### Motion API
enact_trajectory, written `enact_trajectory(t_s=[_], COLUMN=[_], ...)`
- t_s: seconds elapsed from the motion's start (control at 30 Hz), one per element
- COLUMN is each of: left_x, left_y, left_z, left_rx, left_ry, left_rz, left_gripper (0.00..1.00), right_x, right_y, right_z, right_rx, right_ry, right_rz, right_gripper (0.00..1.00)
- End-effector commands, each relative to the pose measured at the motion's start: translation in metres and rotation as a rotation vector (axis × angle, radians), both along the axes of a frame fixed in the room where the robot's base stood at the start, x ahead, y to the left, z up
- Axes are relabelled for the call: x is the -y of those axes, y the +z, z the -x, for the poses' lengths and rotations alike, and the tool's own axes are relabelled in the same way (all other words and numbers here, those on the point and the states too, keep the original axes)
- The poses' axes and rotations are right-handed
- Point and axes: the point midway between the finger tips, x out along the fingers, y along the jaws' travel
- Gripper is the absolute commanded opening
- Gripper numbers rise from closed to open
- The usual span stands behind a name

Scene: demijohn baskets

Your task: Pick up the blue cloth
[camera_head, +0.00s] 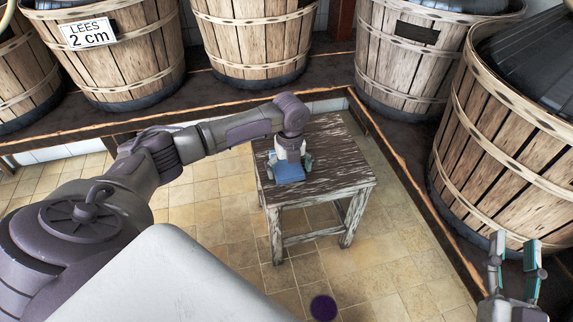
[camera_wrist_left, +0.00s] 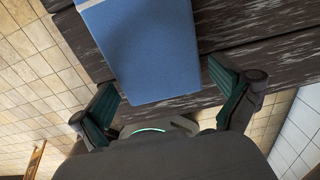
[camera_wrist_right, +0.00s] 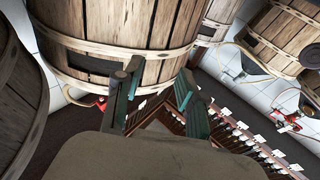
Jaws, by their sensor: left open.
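The blue cloth (camera_head: 289,172) lies folded into a flat block on the worn wooden stool (camera_head: 330,160). It also shows in the left wrist view (camera_wrist_left: 146,50), lying on the dark, flaking planks. My left gripper (camera_head: 291,163) is over the cloth, pointing down. In the left wrist view its two green-padded fingers (camera_wrist_left: 168,108) stand apart on either side of the cloth's near end, with nothing gripped. Whether they touch the stool top cannot be told. My right gripper (camera_head: 516,262) is at the lower right of the head view, fingers apart and empty.
Large wooden tub baskets (camera_head: 110,55) stand along the back, and another tub (camera_head: 510,150) stands at the right near my right gripper. A low ledge with a wooden edge (camera_head: 405,170) borders the tiled floor.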

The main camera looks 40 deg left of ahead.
Motion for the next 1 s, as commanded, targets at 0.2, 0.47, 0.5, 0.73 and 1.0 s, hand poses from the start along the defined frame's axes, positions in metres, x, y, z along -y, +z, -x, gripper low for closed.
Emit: enact_trajectory(t_s=[0.2,0.47,0.5,0.73,1.0], left_x=[0.0,0.0,0.0,0.0,0.0], left_y=[0.0,0.0,0.0,0.008,0.04], left_z=[0.0,0.0,0.0,0.0,-0.001], left_rx=[0.0,-0.001,-0.001,0.0,0.002], left_ry=[0.0,0.0,0.0,0.0,0.0], left_rz=[0.0,0.001,0.001,0.0,0.001], left_gripper=[0.67,0.54,0.54,0.54,0.54], right_x=[0.0,0.0,0.0,0.001,0.01], right_y=[0.0,0.0,0.0,-0.01,-0.059], right_z=[0.0,0.0,0.0,-0.002,0.002], right_rx=[-0.001,-0.002,-0.002,-0.065,-0.364], right_ry=[0.0,-0.001,-0.001,-0.003,-0.023], right_rz=[0.0,0.0,0.0,0.017,0.095], right_gripper=[0.4,0.4,0.4,0.4,0.4])
